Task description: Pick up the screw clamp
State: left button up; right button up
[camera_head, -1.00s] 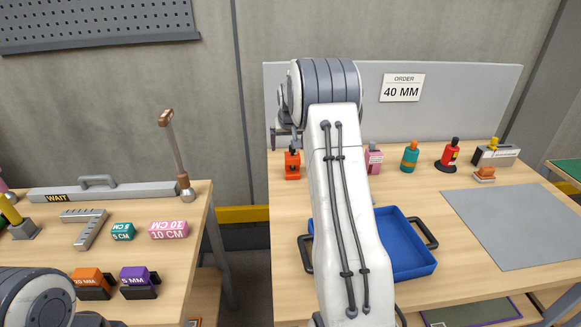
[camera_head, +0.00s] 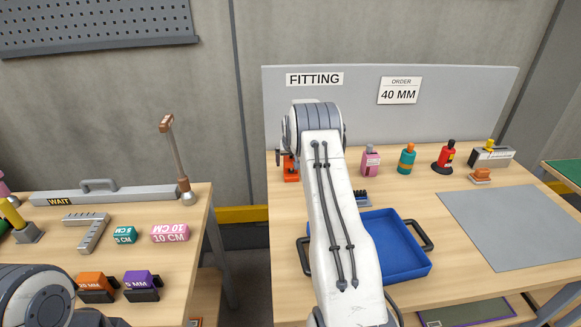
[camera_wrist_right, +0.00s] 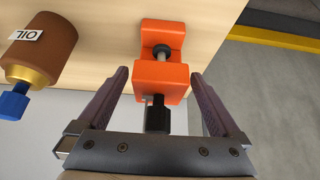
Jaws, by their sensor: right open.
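The orange screw clamp (camera_wrist_right: 163,76) with a black screw end sits on the wooden bench in the right wrist view. In the head view the clamp (camera_head: 291,175) is partly hidden behind my right arm. My right gripper (camera_wrist_right: 160,82) is open, with one finger on each side of the clamp and visible gaps between them. In the head view my right gripper is mostly hidden by its own arm. My left gripper is out of view; only part of the left arm shows at the bottom left.
A brown oil bottle (camera_wrist_right: 42,50) with a blue cap stands beside the clamp. A blue tray (camera_head: 405,258) lies nearer on the bench. A grey mat (camera_head: 505,225) is clear.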

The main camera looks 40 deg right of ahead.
jog(key=c, duration=1.5)
jog(key=shift+r, duration=0.1)
jog(key=shift+c, duration=0.3)
